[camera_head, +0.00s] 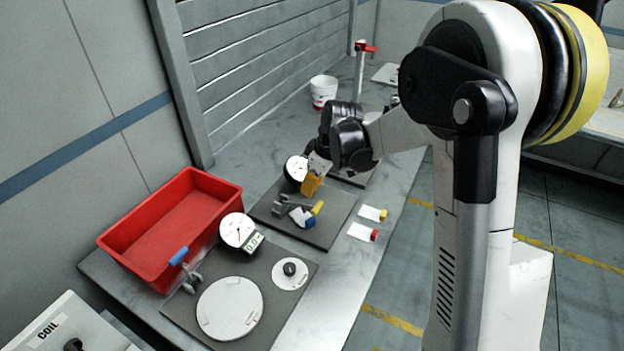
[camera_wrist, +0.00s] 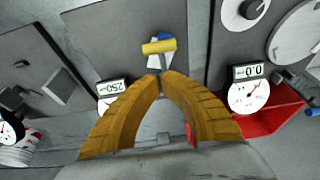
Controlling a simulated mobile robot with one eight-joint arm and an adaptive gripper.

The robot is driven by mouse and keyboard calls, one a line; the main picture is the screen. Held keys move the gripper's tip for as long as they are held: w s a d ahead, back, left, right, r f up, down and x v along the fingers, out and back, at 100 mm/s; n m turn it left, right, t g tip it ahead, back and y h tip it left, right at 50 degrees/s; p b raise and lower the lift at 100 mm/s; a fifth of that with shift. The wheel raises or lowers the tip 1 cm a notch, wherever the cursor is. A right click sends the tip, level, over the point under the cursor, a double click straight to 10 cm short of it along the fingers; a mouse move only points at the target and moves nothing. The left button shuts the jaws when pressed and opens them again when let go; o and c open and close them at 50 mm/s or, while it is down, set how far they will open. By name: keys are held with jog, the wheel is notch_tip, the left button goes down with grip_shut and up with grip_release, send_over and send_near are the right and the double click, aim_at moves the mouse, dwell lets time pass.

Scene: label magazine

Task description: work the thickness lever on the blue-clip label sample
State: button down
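The blue-clip label sample (camera_head: 296,214) sits in the middle thickness gauge, its blue clip (camera_head: 309,222) facing the front. The gauge's lever has a yellow handle (camera_head: 317,208), which also shows in the wrist view (camera_wrist: 158,46). My gripper (camera_head: 311,186) is above the gauge plate, behind the handle, with orange fingers pointing down. In the wrist view its fingertips (camera_wrist: 162,75) meet with nothing visible between them, apart from the handle. The gauge's white dial (camera_head: 295,168) is partly hidden by my gripper. Its display (camera_wrist: 111,87) seems to read 250, upside down.
A nearer gauge plate (camera_head: 180,312) has a blue-handled lever (camera_head: 179,256), a dial (camera_head: 237,230) and a display reading about 0.0. A red bin (camera_head: 125,247) stands at left. Labels with yellow (camera_head: 383,214) and red (camera_head: 374,235) clips lie at right. A white bucket (camera_head: 323,90) stands behind.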

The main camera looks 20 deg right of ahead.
aim_at(319, 204)
jog(key=shift+s+d+f, duration=0.25)
jog(key=shift+f, duration=0.3)
jog(key=shift+s+d+f, duration=0.2)
jog(key=shift+s+f, duration=0.05)
jog(key=shift+f, duration=0.3)
jog(key=b, duration=0.1)
jog(key=f+b, duration=0.1)
jog(key=f+t+y+b, duration=0.1)
jog(key=shift+s+d, duration=0.3)
jog(key=shift+d, duration=0.1)
jog(key=shift+s+d+f+b, duration=0.1)
jog(key=shift+s+f+b, duration=0.1)
jog(key=shift+f+b, duration=0.25)
